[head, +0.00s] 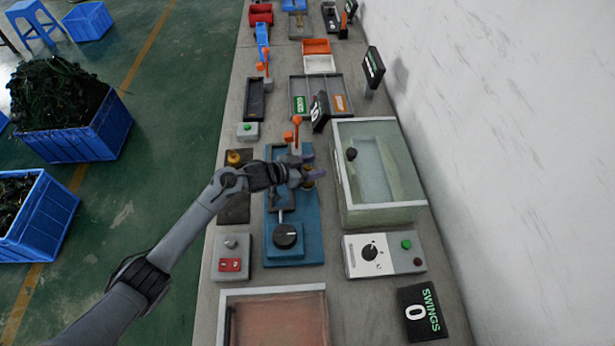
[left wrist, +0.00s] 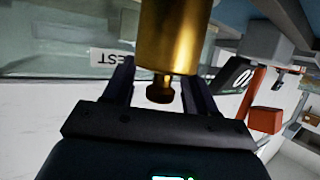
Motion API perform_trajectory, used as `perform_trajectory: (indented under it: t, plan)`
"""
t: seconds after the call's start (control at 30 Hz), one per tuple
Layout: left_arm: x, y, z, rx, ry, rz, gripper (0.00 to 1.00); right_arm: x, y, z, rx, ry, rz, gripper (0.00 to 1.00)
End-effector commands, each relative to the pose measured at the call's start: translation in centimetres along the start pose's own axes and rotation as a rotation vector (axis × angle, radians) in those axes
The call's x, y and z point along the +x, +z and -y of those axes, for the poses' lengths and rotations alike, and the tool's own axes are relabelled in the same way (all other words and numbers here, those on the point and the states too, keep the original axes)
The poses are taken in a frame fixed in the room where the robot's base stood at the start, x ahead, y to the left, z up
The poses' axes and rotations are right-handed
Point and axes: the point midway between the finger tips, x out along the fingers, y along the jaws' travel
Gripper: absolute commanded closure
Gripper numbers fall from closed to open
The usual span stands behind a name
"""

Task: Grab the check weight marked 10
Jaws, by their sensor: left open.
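A brass cylinder with a small dark knob (left wrist: 172,35) fills the upper middle of the left wrist view. Its knob lies between the two fingers of my left gripper (left wrist: 158,80). The fingers are apart, and I cannot see them pressing on it. No number shows on the brass, so I cannot tell if it is the weight marked 10. In the head view my left gripper (head: 312,164) is over the blue fixture (head: 308,225), and no weight can be made out between its fingers. A small brass piece (head: 233,158) stands on a dark plate (head: 236,208), partly behind my arm.
A glass-sided tank (head: 405,205) stands right of the gripper. An orange-handled lever (head: 296,128) rises just behind it. A wall bounds the bench's right side.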

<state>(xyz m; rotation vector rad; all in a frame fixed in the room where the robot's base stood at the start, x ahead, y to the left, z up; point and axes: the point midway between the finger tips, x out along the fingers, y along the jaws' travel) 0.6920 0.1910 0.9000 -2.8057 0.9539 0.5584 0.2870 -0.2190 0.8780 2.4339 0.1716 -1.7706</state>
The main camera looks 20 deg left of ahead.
Motion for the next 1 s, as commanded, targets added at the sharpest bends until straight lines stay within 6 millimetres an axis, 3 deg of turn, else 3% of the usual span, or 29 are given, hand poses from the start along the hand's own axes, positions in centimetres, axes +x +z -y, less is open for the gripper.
perform_trajectory:
  t: [0.17, 0.5, 1.0]
  plan:
    - [-0.02, -0.03, -0.01, 0.000, 0.000, 0.000, 0.46, -0.02, -0.05, 0.12, 0.004, -0.004, -0.001, 1.00]
    - [-0.04, -0.02, -0.01, 0.000, 0.000, 0.000, 0.98, -0.01, -0.06, 0.16, 0.005, -0.005, -0.001, 1.00]
    - [-0.05, -0.02, -0.01, 0.000, 0.000, 0.000, 1.00, 0.01, 0.01, -0.07, -0.004, 0.003, 0.001, 1.00]
